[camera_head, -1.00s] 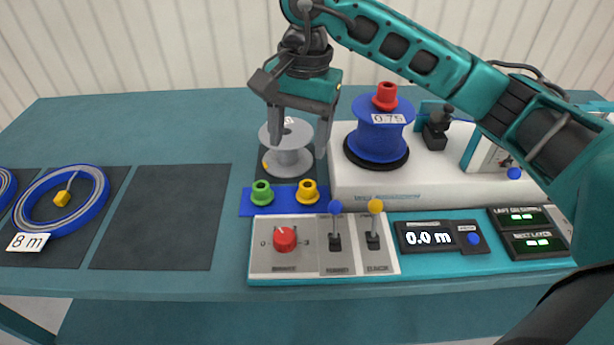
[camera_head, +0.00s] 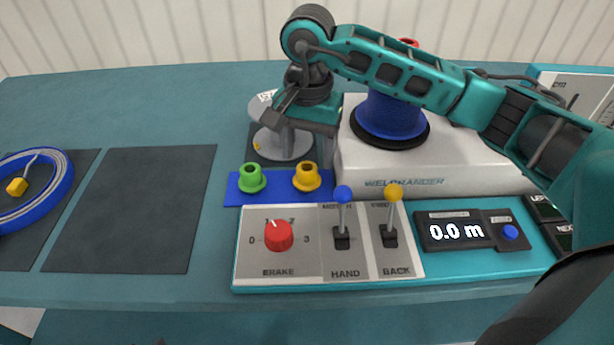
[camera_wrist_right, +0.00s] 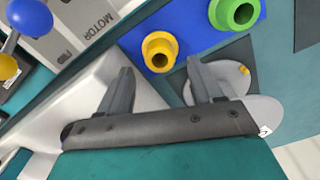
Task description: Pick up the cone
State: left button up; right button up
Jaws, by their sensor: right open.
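A green cone (camera_head: 252,178) and a yellow cone (camera_head: 306,177) stand side by side on a blue strip. Both also show in the right wrist view, the yellow one (camera_wrist_right: 159,52) nearer the jaws and the green one (camera_wrist_right: 235,14) further right. A red cone (camera_head: 408,43) shows only its top behind my right arm, above the blue reel. My right gripper (camera_head: 308,157) points down just behind the yellow cone, open and empty. In the wrist view its fingers (camera_wrist_right: 158,72) are apart, with the yellow cone just beyond the tips. My left gripper is out of view.
A blue reel (camera_head: 390,113) sits on the white machine (camera_head: 460,178) to the right. The control panel (camera_head: 300,280) with levers is in front. A dark mat (camera_head: 130,210) at left is bare.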

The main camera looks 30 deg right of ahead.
aim_at(307, 171)
notch_tip(307, 171, down, 5)
jog(key=shift+s+a+r, duration=0.15)
jog(key=shift+r, duration=0.05)
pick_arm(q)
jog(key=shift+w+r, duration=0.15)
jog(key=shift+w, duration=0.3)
pick_arm(e)
jog(key=shift+f, duration=0.35)
jog(key=c, duration=0.8)
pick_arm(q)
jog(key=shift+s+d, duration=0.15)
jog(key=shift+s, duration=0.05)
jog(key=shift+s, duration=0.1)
pick_arm(e)
jog(key=shift+r, duration=0.2)
